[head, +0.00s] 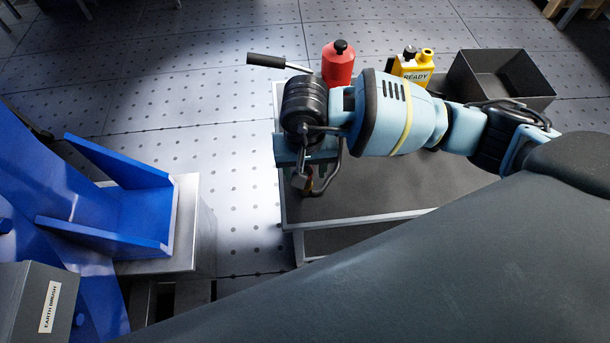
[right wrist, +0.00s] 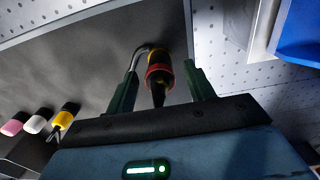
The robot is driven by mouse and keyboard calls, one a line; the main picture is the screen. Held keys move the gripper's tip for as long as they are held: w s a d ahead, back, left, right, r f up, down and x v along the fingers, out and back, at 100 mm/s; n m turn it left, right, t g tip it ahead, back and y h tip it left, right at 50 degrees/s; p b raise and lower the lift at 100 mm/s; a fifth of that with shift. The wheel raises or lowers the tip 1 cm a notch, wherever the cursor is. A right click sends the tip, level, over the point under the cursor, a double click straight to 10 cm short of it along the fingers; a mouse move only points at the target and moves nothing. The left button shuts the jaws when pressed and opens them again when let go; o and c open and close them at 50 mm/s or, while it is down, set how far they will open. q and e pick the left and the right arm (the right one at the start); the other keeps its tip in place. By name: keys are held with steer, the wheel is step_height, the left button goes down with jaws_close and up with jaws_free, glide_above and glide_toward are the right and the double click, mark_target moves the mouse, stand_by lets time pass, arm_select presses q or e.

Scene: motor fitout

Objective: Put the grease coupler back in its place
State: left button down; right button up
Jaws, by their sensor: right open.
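A small fitting with yellow, red and black bands, which looks like the grease coupler (right wrist: 158,75), stands between my right gripper's (right wrist: 166,72) two fingers in the right wrist view. Dark gaps show on both sides of it, so the fingers are open around it and not clamped. A curved silver tube (right wrist: 141,55) runs beside the left finger. In the head view my right gripper (head: 314,184) points down over the left edge of the grey-topped table (head: 390,202); only a reddish bit of the fitting shows there. My left gripper is not in view.
A black-handled rod (head: 268,60) sticks out behind my right wrist. A red bottle (head: 338,68), a yellow container marked READY (head: 413,68) and a dark open bin (head: 512,84) stand along the far side. A blue bracket (head: 120,205) and a box marked EARTH BRUSH (head: 22,305) are at left.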

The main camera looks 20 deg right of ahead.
step_height(320, 180, up, 2)
steer(key=shift+r, duration=0.3)
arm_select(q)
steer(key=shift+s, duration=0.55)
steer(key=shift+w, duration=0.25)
arm_select(e)
steer(key=shift+s, duration=0.1)
